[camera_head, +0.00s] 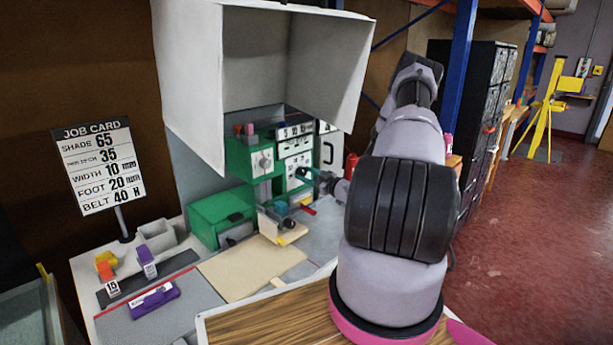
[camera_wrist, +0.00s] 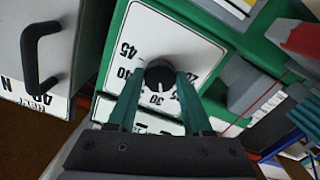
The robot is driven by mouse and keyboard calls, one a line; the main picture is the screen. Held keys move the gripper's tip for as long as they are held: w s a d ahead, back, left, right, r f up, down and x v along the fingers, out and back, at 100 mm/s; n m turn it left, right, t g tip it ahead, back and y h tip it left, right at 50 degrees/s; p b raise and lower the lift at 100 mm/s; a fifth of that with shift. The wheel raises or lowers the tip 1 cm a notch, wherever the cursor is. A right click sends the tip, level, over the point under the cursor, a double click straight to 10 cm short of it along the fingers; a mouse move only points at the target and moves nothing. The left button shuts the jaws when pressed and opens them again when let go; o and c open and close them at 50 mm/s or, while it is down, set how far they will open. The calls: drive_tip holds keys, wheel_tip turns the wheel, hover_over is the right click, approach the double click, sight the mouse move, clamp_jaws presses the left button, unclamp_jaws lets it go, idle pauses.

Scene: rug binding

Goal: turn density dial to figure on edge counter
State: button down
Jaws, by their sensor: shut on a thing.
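A black density dial (camera_wrist: 158,74) with a pale mark sits on a white plate (camera_wrist: 160,38) with printed figures in the wrist view. I read 45, 40 and 30 around it; others are partly covered. The mark points down in the picture, close to 30. My gripper (camera_wrist: 160,80) has its teal fingers on either side of the dial, shut on it. I cannot tell which part is the edge counter.
A job card (camera_head: 98,165) on a post lists 65, 35, 10, 20 and 40. A pale hood (camera_head: 190,75) hangs over the machine. A black handle (camera_wrist: 38,60) stands out beside the plate. Purple blocks (camera_head: 153,300) and a tan board (camera_head: 240,272) lie on the bench.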

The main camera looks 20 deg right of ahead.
drive_tip(key=n, duration=0.5)
drive_tip(key=shift+n, duration=0.3)
idle(0.4)
drive_tip(key=shift+c, duration=1.6)
unclamp_jaws()
drive_tip(key=shift+s+d, duration=0.1)
drive_tip(key=v, duration=1)
drive_tip(key=shift+s, duration=0.35)
drive_tip(key=shift+d, duration=0.1)
